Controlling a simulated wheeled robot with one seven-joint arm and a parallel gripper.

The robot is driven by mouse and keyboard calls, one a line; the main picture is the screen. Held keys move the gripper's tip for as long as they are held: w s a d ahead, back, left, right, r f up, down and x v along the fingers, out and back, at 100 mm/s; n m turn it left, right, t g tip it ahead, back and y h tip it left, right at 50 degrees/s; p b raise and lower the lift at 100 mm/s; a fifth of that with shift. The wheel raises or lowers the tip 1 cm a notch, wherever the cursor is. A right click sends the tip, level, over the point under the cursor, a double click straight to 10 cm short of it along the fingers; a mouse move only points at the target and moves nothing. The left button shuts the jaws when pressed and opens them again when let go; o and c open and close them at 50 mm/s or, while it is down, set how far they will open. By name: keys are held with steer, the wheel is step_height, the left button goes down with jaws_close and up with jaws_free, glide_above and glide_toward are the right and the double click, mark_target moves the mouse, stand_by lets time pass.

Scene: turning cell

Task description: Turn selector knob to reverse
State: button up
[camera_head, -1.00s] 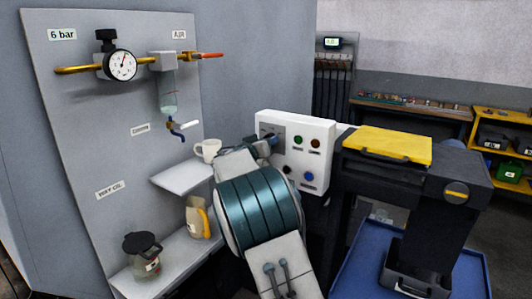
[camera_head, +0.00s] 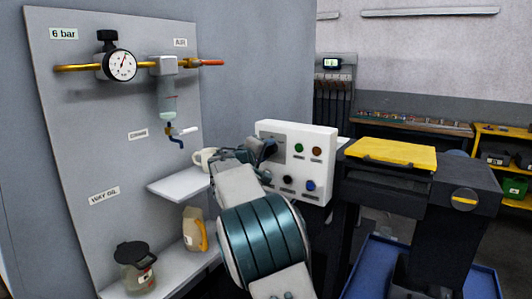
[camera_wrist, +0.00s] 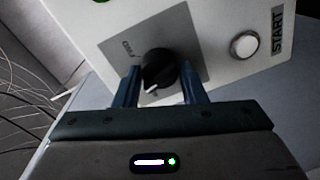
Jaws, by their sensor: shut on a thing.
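The selector knob (camera_wrist: 160,72) is black and round, on a grey plate (camera_wrist: 186,48) of the white control panel (camera_head: 318,134). Its white pointer mark faces down and slightly left in the wrist view. A label reading FWD shows at the plate's upper left; I see no reverse label. My gripper (camera_wrist: 159,80) has its two blue fingers on either side of the knob and is shut on it. In the head view my gripper (camera_head: 262,152) is at the panel's left part and hides the knob.
A white START button (camera_wrist: 244,44) is right of the knob. Green (camera_head: 299,148) and blue (camera_head: 310,186) buttons are on the panel. A yellow-topped black unit (camera_head: 390,152) stands right.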

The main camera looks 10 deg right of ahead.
steer(key=shift+n+g+p, duration=0.3)
steer(key=shift+n+p, duration=0.65)
steer(key=shift+n, duration=2.35)
steer(key=o, duration=1)
steer(key=shift+a, duration=0.1)
steer(key=shift+c, duration=0.2)
steer(key=f+b+v, duration=0.1)
steer(key=b+v, duration=0.1)
steer(key=v, duration=1.1)
steer(key=shift+s+a+r+b, duration=0.25)
steer(key=shift+a+r+b, duration=0.05)
steer(key=shift+r, duration=0.1)
